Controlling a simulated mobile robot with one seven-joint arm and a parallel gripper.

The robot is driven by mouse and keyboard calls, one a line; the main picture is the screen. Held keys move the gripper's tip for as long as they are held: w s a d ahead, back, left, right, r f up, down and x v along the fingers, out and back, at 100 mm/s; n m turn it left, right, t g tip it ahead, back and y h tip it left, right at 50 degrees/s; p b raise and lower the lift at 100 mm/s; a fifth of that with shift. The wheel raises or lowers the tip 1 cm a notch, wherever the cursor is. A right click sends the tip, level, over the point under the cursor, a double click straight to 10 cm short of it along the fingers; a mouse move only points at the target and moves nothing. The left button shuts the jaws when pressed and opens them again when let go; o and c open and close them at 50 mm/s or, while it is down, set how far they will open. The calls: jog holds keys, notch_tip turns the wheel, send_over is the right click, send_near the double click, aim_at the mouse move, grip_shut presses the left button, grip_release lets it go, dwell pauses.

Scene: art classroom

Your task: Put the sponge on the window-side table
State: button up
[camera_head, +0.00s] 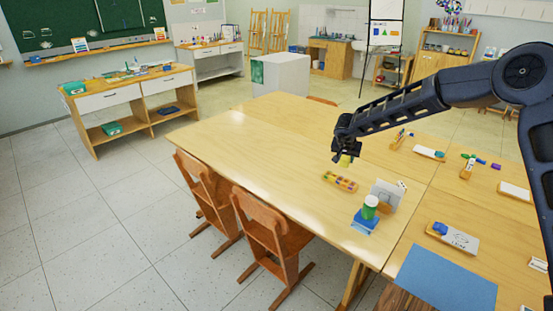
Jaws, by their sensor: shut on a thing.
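A small yellow sponge (346,161) shows just under my gripper (345,156), which is shut on it. The gripper hangs above the large wooden table (255,133), to the right of the table's middle. The sponge appears to be clear of the tabletop, though the exact gap is hard to judge. The gripper hides the sponge's upper part. No window shows in the view, so I cannot tell which table is the window-side one.
A blue sheet (445,278) lies at the front right. Two wooden chairs (268,228) stand along the left edge. The table's left part is clear.

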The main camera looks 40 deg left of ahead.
jog(key=s+a+n, duration=0.1)
jog(key=s+a, duration=0.2)
jog(key=a, duration=0.1)
jog(key=shift+y, duration=0.3)
notch_tip(320, 180, down, 20)
jog(key=shift+r, duration=0.1)
jog(key=o, duration=1)
jog(key=shift+f, duration=0.2)
jog(key=shift+c, duration=0.2)
jog(key=v, duration=1.2)
jog(key=shift+r, duration=0.25)
jog(key=shift+w+a, duration=0.1)
jog(key=shift+w, duration=0.05)
